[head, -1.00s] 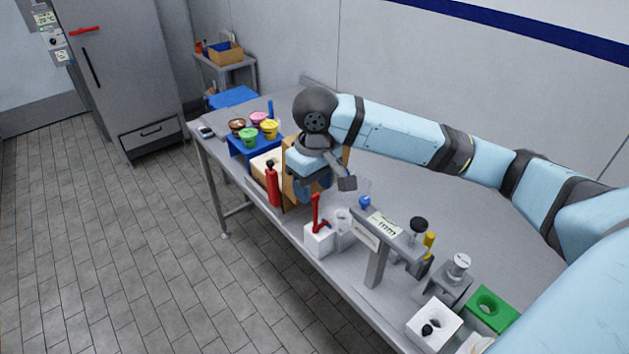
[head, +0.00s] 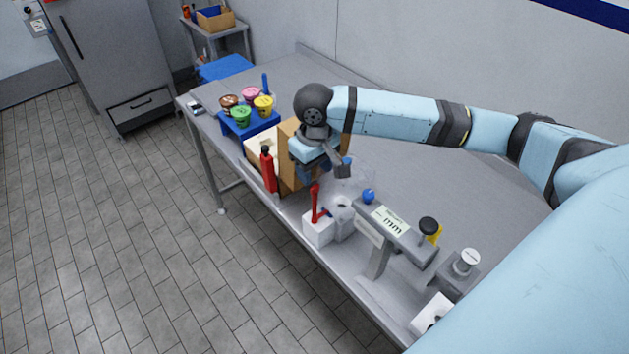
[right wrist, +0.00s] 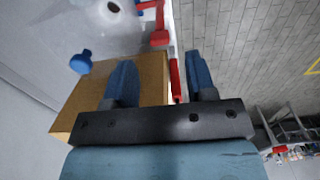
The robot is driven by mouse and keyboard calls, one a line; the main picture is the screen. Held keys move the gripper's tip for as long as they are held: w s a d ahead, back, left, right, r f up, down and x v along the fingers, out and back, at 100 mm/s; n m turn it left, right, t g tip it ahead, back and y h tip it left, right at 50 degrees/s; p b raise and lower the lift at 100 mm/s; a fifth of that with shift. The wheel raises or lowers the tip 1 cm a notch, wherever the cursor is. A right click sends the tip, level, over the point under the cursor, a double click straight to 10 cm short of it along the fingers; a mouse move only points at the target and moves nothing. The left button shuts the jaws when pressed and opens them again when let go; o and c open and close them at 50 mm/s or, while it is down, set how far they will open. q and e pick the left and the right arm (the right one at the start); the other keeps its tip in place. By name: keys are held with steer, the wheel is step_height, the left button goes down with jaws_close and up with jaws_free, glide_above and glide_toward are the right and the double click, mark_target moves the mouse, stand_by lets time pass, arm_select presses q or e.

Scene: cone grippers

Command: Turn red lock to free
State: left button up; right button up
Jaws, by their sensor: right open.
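A red lever (head: 316,203) stands up from a white block (head: 319,231) at the table's front edge; a short red arm sticks out at its foot. The lever shows partly at the top of the right wrist view (right wrist: 160,24). My right gripper (head: 322,172) is above and behind the lever, beside a brown cardboard box (head: 289,165). Its jaws are open, with two blue fingers apart and nothing held (right wrist: 160,82). The lever is not between the fingers. Another red handle (head: 49,2) on the grey cabinet is almost cut off. My left gripper is not visible.
A red bottle (head: 268,170) stands left of the box. A blue stand (head: 248,123) holds several coloured cups. A grey post with a label (head: 390,220) and a blue knob (head: 368,195) are right of the lever. The table behind them is largely clear.

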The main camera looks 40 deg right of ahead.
mark_target(315, 186)
steer(key=shift+w+f, duration=0.1)
steer(key=shift+f, duration=2.6)
steer(key=c, duration=0.9)
